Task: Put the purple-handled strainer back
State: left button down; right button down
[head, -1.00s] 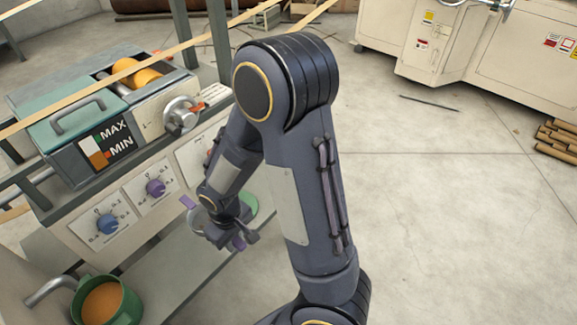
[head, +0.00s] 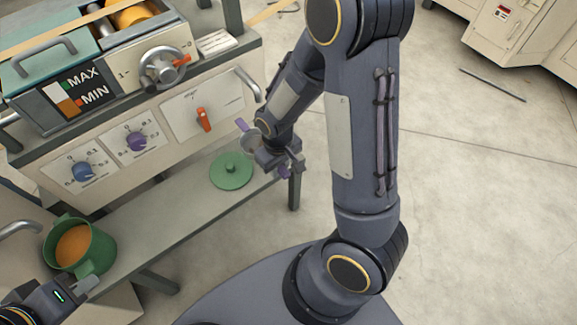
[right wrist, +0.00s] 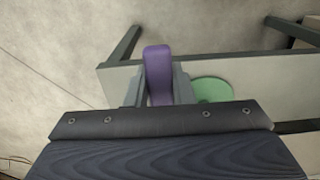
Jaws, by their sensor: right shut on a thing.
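The purple-handled strainer is in my right gripper (head: 284,166), which is shut on its purple handle (right wrist: 158,75). The strainer is held in the air near the right end of the lower shelf (head: 170,228), right of a green lid (head: 232,170). The jaws hide part of the handle. My left gripper (head: 82,287) is at the bottom left, just below a green pot (head: 97,247); its jaw opening is unclear.
The machine's panel carries a blue knob (head: 82,172), a purple knob (head: 136,140) and a red-orange switch (head: 204,119). A bent metal bar (head: 248,84) juts from the panel's right end. The pot holds orange stuff. The floor on the right is open.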

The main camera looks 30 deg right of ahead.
jog(key=w+d+f+b, duration=0.3)
jog(key=d+f, duration=0.2)
jog(key=f, duration=0.4)
jog(key=shift+f, duration=0.25)
jog(key=shift+w+f, duration=0.1)
jog(key=shift+f, duration=0.15)
jog(key=c, duration=1.3)
grip_release()
jog(key=shift+o, duration=0.2)
